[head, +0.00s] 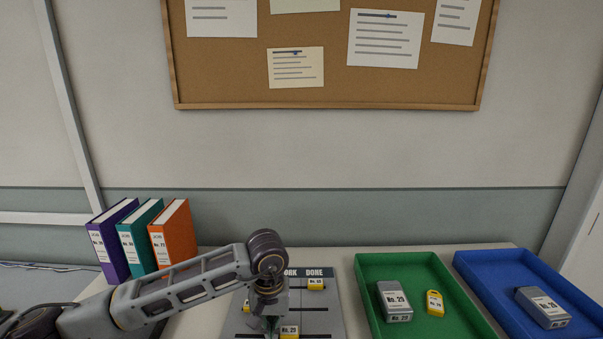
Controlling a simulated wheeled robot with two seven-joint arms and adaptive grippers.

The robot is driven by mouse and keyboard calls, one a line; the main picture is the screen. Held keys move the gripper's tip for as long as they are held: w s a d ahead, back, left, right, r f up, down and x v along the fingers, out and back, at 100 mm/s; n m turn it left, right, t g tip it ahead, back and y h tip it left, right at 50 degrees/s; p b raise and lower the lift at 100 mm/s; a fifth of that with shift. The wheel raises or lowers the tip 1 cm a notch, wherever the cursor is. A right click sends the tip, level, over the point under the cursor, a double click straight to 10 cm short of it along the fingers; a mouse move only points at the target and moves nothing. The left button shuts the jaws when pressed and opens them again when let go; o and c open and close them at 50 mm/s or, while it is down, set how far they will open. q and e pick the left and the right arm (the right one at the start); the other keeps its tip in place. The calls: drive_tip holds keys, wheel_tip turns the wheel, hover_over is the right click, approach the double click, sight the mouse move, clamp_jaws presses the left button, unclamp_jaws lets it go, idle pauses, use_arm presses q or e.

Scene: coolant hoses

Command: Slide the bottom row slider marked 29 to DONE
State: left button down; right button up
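The grey slider board (329,313) lies on the table at the lower middle, with WORK and DONE along its top edge. A yellow slider (289,331) sits in the bottom row at the picture's lower edge; its label is too small to read surely. Another yellow slider (316,284) sits in the top row under DONE. My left gripper (271,326) points down over the board, just left of the bottom slider. Its fingertips are small and partly cut off, so its opening and any contact are unclear. The arm hides part of the board's left side. My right gripper is not in view.
A blue tray (490,266) farther right holds another grey box (543,307). Purple, teal and orange binders (172,238) stand at the left.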

sight(288, 330)
use_arm(q)
drive_tip(key=shift+d+b, duration=0.7)
drive_tip(key=shift+d, duration=1.1)
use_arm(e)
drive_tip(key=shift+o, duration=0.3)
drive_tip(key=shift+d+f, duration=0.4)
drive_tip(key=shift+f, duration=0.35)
use_arm(q)
drive_tip(key=shift+d, duration=0.65)
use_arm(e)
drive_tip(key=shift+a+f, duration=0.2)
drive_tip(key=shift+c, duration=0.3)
use_arm(q)
drive_tip(key=shift+a+b, duration=0.65)
drive_tip(key=shift+a, duration=0.05)
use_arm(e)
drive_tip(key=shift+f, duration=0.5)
use_arm(q)
drive_tip(key=shift+r, duration=0.15)
drive_tip(key=shift+r+p, duration=1.2)
drive_tip(key=shift+r, duration=2.65)
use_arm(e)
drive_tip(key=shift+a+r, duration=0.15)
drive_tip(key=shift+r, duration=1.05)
use_arm(q)
drive_tip(key=shift+r, duration=0.15)
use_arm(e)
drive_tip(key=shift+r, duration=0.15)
